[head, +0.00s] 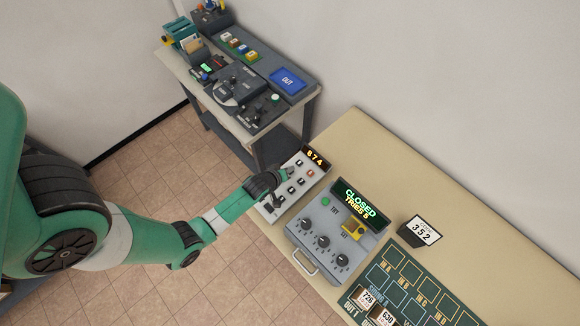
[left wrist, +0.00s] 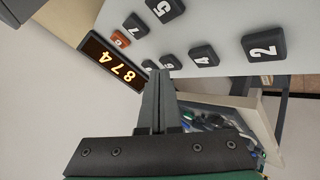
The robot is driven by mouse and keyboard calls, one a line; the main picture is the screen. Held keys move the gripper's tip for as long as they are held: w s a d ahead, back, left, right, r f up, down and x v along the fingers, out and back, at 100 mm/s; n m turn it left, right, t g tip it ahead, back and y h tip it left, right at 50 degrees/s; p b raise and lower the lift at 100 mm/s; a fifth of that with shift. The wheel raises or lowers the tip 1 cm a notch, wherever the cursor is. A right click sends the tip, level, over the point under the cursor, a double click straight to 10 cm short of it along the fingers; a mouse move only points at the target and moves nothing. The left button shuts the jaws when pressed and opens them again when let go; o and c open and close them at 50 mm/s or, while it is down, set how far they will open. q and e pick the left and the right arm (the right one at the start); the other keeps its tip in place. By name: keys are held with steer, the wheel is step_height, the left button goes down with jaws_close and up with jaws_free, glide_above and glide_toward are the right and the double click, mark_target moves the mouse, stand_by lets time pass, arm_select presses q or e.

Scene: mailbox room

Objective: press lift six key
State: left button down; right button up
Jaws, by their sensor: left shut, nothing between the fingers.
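The grey lift keypad (head: 270,208) stands on the near left end of the tan counter, with several dark keys and a lit display reading 874 (head: 316,157). In the left wrist view the 2 key (left wrist: 263,45), 4 key (left wrist: 203,56) and 5 key (left wrist: 165,9) are readable. A smaller key that seems to read 6 (left wrist: 171,62) is right beside my fingertips and partly hidden. My left gripper (head: 287,173) is shut and empty at the display end of the keypad. It also shows in the left wrist view (left wrist: 160,76). I cannot tell whether it touches a key.
An orange key (left wrist: 120,40) sits by the display. A grey box reading CLOSED TRIES 6 (head: 335,225), with knobs, stands right of the keypad. A 352 card (head: 420,231) and a dark green board (head: 400,265) lie farther right. A second bench (head: 230,118) with panels stands behind.

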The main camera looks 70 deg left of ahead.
arm_select(q)
steer(key=shift+f+b, duration=0.4)
stand_by(0.5)
stand_by(0.3)
steer(key=shift+r+p, duration=0.8)
steer(key=shift+r, duration=0.05)
step_height(320, 180, up, 5)
steer(key=p, duration=0.4)
steer(key=shift+p, duration=0.4)
